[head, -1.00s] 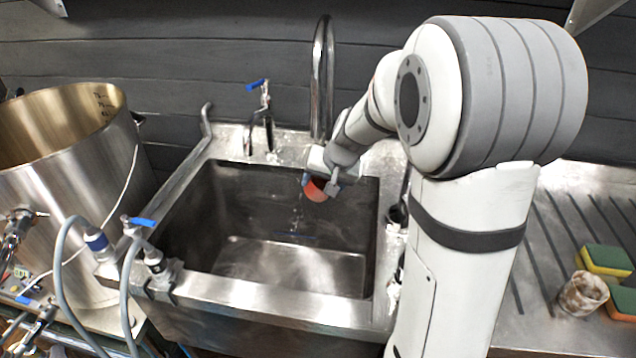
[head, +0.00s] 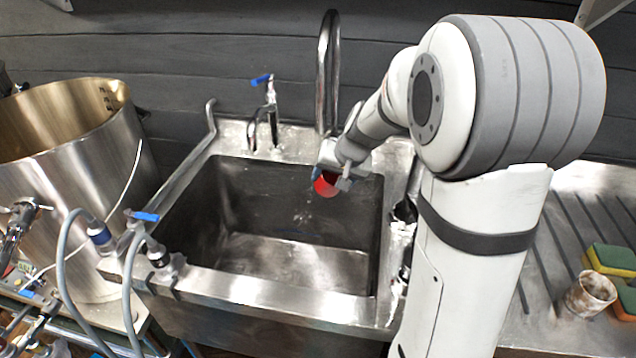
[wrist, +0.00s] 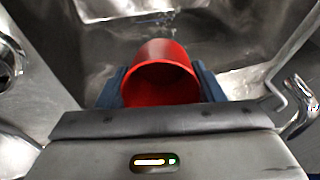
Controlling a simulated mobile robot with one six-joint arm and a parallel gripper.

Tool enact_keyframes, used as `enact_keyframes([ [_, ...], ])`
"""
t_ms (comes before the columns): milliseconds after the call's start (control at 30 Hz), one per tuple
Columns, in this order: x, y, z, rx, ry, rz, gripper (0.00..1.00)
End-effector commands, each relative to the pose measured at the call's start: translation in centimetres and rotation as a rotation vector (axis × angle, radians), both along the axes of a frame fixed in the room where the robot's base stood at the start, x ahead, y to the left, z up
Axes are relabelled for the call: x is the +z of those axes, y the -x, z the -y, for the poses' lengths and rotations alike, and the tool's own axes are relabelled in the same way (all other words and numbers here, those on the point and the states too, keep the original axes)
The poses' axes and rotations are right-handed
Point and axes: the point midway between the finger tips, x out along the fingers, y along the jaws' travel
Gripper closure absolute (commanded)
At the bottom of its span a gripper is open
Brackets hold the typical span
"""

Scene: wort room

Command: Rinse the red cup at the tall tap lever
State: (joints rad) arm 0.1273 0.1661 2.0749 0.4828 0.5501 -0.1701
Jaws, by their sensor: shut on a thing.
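The red cup (head: 326,184) is between the fingers of my gripper (head: 332,178), above the back right part of the sink basin. In the wrist view the red cup (wrist: 161,55) is held between two dark fingers, its round rim turned towards the camera; my gripper (wrist: 160,88) is shut on it. The tall curved tap (head: 327,75) stands behind the sink, close behind my gripper. A smaller tap with a blue lever (head: 262,80) stands to its left. Small bright drops or splashes show just below the cup. I cannot see where the tall tap's outlet ends.
The steel sink (head: 270,305) has raised rims around the cup. A large steel pot (head: 70,190) and hoses with blue valves (head: 145,216) stand at the left. A stained beaker (head: 590,294) and sponges (head: 610,258) are on the drainboard at the right.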

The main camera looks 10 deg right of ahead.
Motion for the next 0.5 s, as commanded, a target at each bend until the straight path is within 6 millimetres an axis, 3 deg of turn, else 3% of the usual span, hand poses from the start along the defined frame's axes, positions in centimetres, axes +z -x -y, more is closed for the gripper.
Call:
enact_keyframes([
  [500, -0.2, 3.7, 2.1, -0.002, 0.0, 0.001, 0.61],
])
